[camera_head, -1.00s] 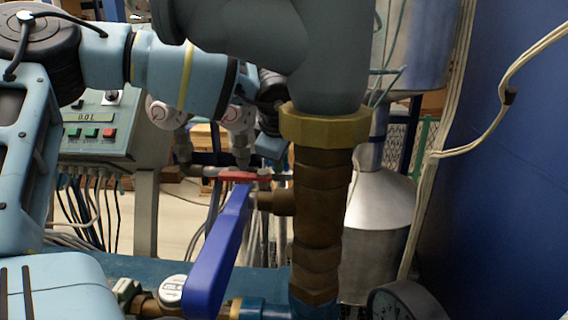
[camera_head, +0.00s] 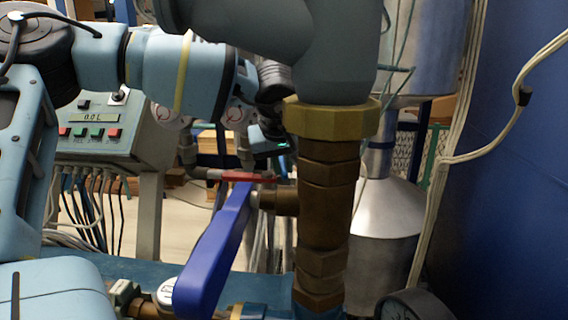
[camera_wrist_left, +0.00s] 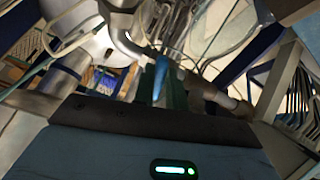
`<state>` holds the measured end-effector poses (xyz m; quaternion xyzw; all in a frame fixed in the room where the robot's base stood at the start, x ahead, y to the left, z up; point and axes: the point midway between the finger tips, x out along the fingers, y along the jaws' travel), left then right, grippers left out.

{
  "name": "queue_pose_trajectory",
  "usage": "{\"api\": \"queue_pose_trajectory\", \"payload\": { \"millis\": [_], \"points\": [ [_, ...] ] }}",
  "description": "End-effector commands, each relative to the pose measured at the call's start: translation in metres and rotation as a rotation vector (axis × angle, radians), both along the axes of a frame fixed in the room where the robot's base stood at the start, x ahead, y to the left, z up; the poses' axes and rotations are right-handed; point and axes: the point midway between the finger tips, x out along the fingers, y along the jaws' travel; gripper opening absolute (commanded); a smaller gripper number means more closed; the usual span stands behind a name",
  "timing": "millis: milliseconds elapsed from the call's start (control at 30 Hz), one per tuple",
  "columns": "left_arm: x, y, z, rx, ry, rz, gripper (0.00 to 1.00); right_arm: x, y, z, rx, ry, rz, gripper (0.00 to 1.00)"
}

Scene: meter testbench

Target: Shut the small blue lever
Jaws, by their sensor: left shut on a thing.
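My left arm reaches in from the left in the head view, and my left gripper's body (camera_head: 268,138) is behind the brass pipe, which hides its fingertips. In the left wrist view a small blue lever (camera_wrist_left: 158,80) stands upright between the dark green fingers of my left gripper (camera_wrist_left: 163,88). The fingers are shut on it. The lever's base is hard to make out there, and I cannot pick the lever out in the head view. My right gripper is in neither view.
A large blue lever (camera_head: 215,250) slants across the foreground, with a red lever (camera_head: 247,177) behind it. The thick brass pipe (camera_head: 323,220) stands upright in the middle. A control box (camera_head: 95,125) is at left, a steel vessel (camera_head: 375,220) and blue wall (camera_head: 505,180) at right.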

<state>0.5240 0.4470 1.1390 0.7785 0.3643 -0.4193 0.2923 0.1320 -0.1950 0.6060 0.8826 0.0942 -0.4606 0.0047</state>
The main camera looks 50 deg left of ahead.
Motion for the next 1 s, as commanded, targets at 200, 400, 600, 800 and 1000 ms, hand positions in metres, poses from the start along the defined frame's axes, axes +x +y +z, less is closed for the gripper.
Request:
{"api": "queue_pose_trajectory", "payload": {
  "millis": [200,400,600,800,1000],
  "points": [
    [-0.0018,0.001,-0.0001,0.06,0.051,-0.137,0.0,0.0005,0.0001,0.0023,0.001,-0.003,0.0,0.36],
    [-0.0026,0.0017,-0.0004,0.097,0.083,-0.221,0.0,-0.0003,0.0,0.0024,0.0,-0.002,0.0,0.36],
    [-0.0029,0.0022,-0.0007,0.115,0.099,-0.264,0.0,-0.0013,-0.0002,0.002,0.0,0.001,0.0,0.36],
    [-0.003,0.0024,-0.001,0.121,0.105,-0.278,0.0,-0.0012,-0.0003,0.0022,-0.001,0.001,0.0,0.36],
    [-0.0031,0.0024,-0.0012,0.122,0.106,-0.279,0.0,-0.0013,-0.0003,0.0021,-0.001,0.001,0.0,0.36]
  ]
}}
